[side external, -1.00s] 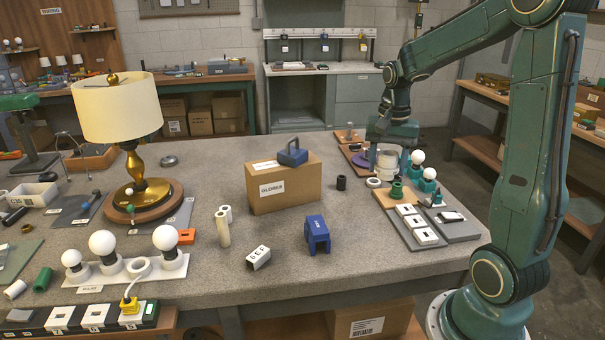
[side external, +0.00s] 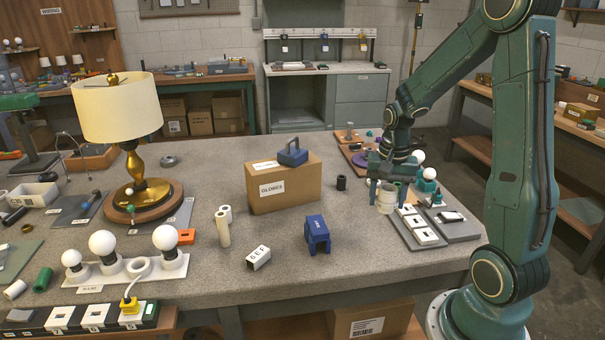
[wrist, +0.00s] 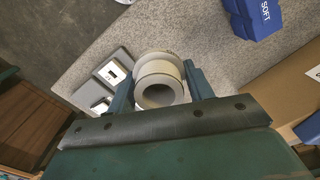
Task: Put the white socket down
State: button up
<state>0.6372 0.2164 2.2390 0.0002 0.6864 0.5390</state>
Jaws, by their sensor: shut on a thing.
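My gripper (side external: 388,190) is shut on the white socket (side external: 387,202), a pale, upright cylinder, at the right part of the bench. In the wrist view the socket (wrist: 149,75) sits between the two fingers, its round hollow facing the camera. A wider pale ring shows behind its near rim; I cannot tell whether that is its flange or a separate ring. The socket's lower end is close to the left edge of the grey tray with white switches (side external: 424,236). I cannot tell whether it touches the surface.
White bulbs in teal holders (side external: 429,186) stand close to the right of my gripper. A small black cylinder (side external: 341,183) and a cardboard box (side external: 284,187) stand to the left. A blue block (side external: 317,234) lies nearer the front. Bare bench lies between the blue block and the tray.

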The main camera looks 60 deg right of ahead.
send_over(379, 246)
notch_tip(379, 246, down, 8)
jog(key=shift+f, duration=0.1)
dwell(0.3)
jog(key=shift+f, duration=1.85)
jog(key=shift+f, duration=0.15)
jog(key=o, duration=1)
jog(key=shift+c, duration=0.2)
jog(key=shift+r, duration=0.2)
jog(key=shift+r, duration=6)
